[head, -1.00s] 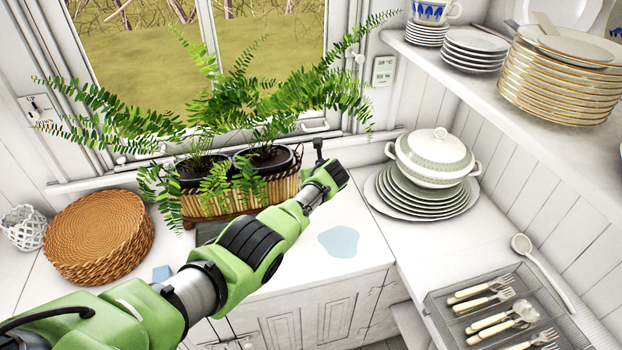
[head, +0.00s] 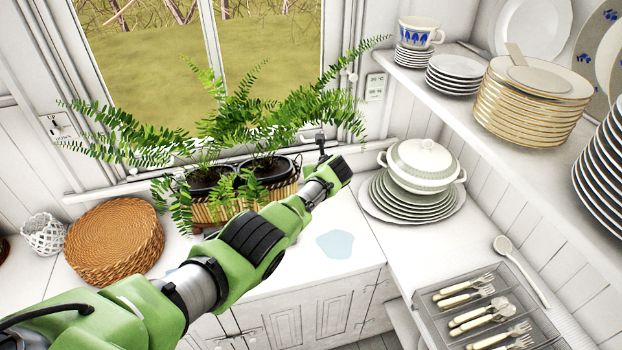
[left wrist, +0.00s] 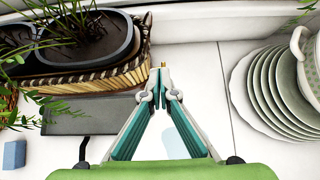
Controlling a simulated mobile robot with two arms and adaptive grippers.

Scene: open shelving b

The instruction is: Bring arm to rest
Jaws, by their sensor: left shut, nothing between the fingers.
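My left arm reaches in from the lower left of the head view, over the white counter (head: 300,285). Its wrist is in front of the fern planter and left of the stacked plates. In the left wrist view my left gripper (left wrist: 162,72) is shut, its fingertips together with nothing between them. They are between the woven planter (left wrist: 95,82) and the plates (left wrist: 270,92). I cannot tell their exact height above the counter. My right gripper is not in view.
A fern planter (head: 212,213) stands under the window. A white tureen (head: 422,170) sits on plates. Woven mats (head: 115,240) lie left, a cutlery tray (head: 425,312) right. A shelf (head: 455,112) holds dishes. A blue block (left wrist: 14,155) lies near the planter.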

